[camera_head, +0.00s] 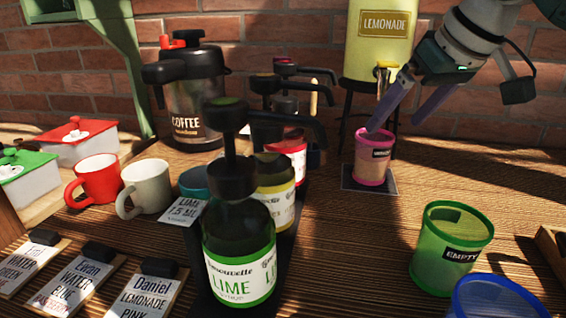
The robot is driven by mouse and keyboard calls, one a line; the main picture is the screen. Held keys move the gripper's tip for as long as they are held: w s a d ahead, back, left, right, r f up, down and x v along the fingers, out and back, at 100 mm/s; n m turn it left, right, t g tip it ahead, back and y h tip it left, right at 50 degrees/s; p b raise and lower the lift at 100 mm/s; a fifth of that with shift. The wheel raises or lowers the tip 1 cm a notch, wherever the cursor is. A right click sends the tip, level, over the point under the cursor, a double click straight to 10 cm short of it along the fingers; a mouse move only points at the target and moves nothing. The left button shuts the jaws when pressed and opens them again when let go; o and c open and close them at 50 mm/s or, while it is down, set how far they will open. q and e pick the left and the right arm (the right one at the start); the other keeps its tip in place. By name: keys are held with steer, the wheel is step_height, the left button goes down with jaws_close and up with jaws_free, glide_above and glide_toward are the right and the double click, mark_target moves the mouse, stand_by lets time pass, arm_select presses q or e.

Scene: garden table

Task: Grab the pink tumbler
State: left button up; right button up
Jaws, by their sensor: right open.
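The pink tumbler (371,170) stands upright on a small dark square mat (386,186), below the tap of the yellow lemonade dispenser (379,45). The other finger is to the right of the tumbler, with clear space between. My left gripper is out of view.
A green tumbler (449,250) labelled EMPTY and a blue tumbler (493,301) stand at the front right. Pump bottles, including the lime one (239,252), stand left of centre. A coffee pot (189,95) and mugs are further left. The wooden table between is clear.

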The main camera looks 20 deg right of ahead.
mark_target(374, 145)
steer(key=x, duration=0.3)
steer(key=shift+f, duration=0.1)
steer(key=shift+a+b+x, duration=0.15)
steer(key=shift+b+x, duration=0.25)
steer(key=shift+x, duration=0.95)
steer(key=shift+a+b+x, duration=0.15)
steer(key=shift+b+x, duration=0.2)
steer(key=shift+x, duration=1)
steer(key=c, duration=1.5)
